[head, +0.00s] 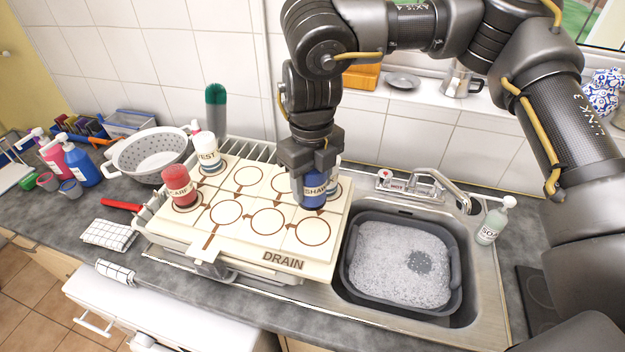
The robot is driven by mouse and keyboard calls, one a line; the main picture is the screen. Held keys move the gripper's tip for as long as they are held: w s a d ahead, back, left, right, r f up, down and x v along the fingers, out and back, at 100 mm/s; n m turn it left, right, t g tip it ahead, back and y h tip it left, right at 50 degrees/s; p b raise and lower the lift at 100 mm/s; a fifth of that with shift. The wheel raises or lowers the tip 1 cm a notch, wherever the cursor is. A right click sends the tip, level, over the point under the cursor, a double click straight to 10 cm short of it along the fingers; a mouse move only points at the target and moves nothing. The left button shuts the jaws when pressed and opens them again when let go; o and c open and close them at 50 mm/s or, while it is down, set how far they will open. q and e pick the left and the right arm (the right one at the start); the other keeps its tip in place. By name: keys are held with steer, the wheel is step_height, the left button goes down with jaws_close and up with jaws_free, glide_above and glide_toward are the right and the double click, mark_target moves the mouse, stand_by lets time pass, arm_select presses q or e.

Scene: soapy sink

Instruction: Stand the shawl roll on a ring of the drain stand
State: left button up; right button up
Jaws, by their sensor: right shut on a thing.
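The shawl roll (315,198) is blue with a pale label and is upright in my right gripper (312,172), which is shut on it from above. The roll is over the back right part of the cream drain stand (232,244), in front of a ring that it partly hides. I cannot tell whether its base touches the board. The red scarf roll (178,182) and the white vest roll (206,150) stand on rings at the left. Several other rings, such as the front right ring (312,231), are bare. My left gripper is not in view.
The sink with a grey basin of suds (400,262) lies right of the stand, with a faucet (460,195) and soap bottle (492,222) nearby.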

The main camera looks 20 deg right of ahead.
mark_target(313, 208)
steer(key=f+b, duration=0.1)
steer(key=f, duration=0.1)
steer(key=shift+s+f+b, duration=0.2)
steer(key=shift+f+b, duration=0.15)
steer(key=shift+b, duration=0.05)
steer(key=shift+s+f+b, duration=0.35)
steer(key=shift+f+b, duration=0.05)
steer(key=shift+b, duration=0.05)
step_height(313, 208, down, 3)
steer(key=shift+w+f+b, duration=0.1)
steer(key=shift+b, duration=1.15)
steer(key=shift+w+f, duration=0.1)
steer(key=shift+f, duration=0.15)
steer(key=shift+f+b, duration=0.15)
steer(key=shift+b, duration=0.2)
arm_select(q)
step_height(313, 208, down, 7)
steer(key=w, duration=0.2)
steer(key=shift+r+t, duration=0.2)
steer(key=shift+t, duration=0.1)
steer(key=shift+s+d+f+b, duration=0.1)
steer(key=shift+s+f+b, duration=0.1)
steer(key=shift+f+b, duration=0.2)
arm_select(e)
steer(key=shift+f, duration=0.6)
steer(key=o, duration=1.2)
steer(key=shift+c, duration=0.2)
